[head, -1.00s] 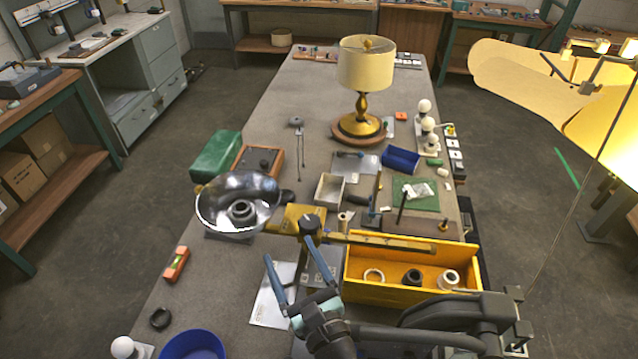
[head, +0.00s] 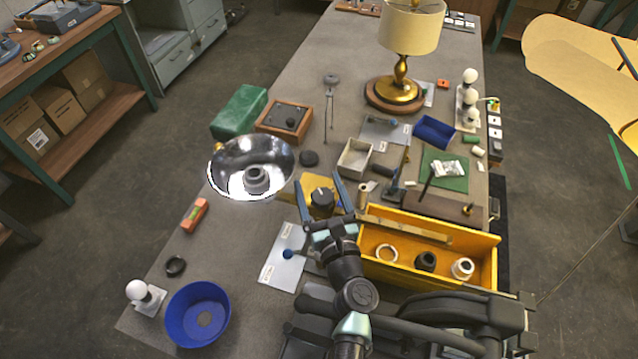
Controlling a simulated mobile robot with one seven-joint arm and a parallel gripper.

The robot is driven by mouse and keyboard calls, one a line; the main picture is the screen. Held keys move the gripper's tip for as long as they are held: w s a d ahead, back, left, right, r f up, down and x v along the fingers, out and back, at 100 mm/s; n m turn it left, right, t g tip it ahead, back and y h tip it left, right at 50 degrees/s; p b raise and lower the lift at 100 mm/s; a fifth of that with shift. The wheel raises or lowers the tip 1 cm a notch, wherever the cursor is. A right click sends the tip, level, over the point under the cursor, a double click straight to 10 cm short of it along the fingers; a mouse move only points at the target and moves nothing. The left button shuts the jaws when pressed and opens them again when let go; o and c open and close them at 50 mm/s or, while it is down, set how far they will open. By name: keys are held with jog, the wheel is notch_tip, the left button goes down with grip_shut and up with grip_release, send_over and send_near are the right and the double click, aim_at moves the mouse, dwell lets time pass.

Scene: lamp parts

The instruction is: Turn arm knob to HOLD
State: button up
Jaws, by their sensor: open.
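The arm knob (head: 322,197) is a round black knob with a pale mark, on top of the yellow lamp arm block. Any HOLD marking is too small to read.
A yellow tray (head: 490,246) with several rings and sockets lies right of my gripper. A white card (head: 283,272) with a blue knob lies at the front left. A blue bowl (head: 172,318) stands near the table's front left. A brass lamp (head: 402,85) stands farther back.

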jog(key=shift+w, duration=0.2)
jog(key=shift+c, duration=0.3)
grip_shut()
